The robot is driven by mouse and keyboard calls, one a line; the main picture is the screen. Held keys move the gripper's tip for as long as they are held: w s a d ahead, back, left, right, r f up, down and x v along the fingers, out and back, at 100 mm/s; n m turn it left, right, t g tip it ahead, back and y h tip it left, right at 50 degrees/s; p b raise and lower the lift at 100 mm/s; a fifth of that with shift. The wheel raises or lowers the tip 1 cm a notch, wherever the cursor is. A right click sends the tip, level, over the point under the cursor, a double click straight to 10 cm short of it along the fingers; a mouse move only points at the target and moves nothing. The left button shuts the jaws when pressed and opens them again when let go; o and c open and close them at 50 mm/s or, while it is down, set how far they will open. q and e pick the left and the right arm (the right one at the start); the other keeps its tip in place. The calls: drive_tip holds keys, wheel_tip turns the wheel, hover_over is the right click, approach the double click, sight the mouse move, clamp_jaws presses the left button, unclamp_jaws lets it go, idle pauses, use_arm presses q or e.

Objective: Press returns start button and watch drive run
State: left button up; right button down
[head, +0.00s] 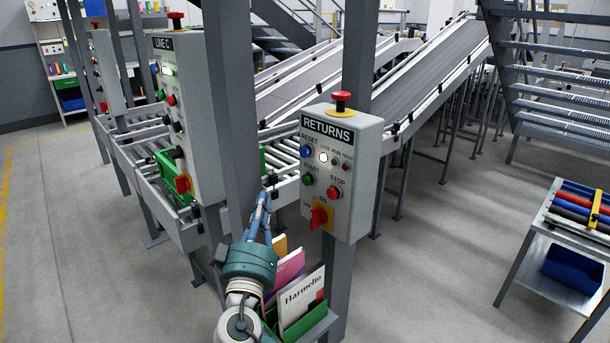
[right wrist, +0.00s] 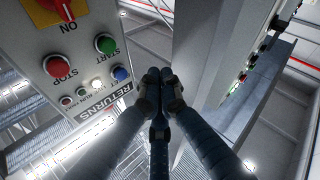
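The grey RETURNS control box (head: 356,190) is mounted on a post right of centre in the head view. It carries a green START button (head: 308,179), a blue RESET button (head: 306,151) and a red STOP button (head: 334,193). The white LIVE lamp (head: 323,157) is lit; the RUN lamp (head: 334,162) looks dark. My right gripper (head: 266,200) is shut and empty, left of the box and apart from START. In the right wrist view, its fingertips (right wrist: 158,82) meet, with START (right wrist: 105,44) to the upper left. My left gripper is out of view.
A grey post (head: 232,110) stands just left of my right gripper, with the LINE C box (head: 190,120) beside it. Below RETURNS are a red rotary switch (head: 319,217) and a bin of books (head: 300,300). Inclined conveyors (head: 440,60) run behind. A trolley (head: 560,240) stands right.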

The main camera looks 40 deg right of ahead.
sight(306, 180)
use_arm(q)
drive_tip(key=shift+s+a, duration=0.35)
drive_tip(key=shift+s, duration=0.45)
use_arm(e)
drive_tip(key=shift+s+r, duration=0.2)
drive_tip(key=shift+r, duration=0.2)
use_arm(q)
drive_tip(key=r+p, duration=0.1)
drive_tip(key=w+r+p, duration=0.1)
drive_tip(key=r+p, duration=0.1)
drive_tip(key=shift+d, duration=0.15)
use_arm(e)
drive_tip(key=d, duration=0.8)
drive_tip(key=shift+w+d, duration=0.4)
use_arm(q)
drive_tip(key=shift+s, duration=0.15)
use_arm(e)
drive_tip(key=shift+f, duration=0.1)
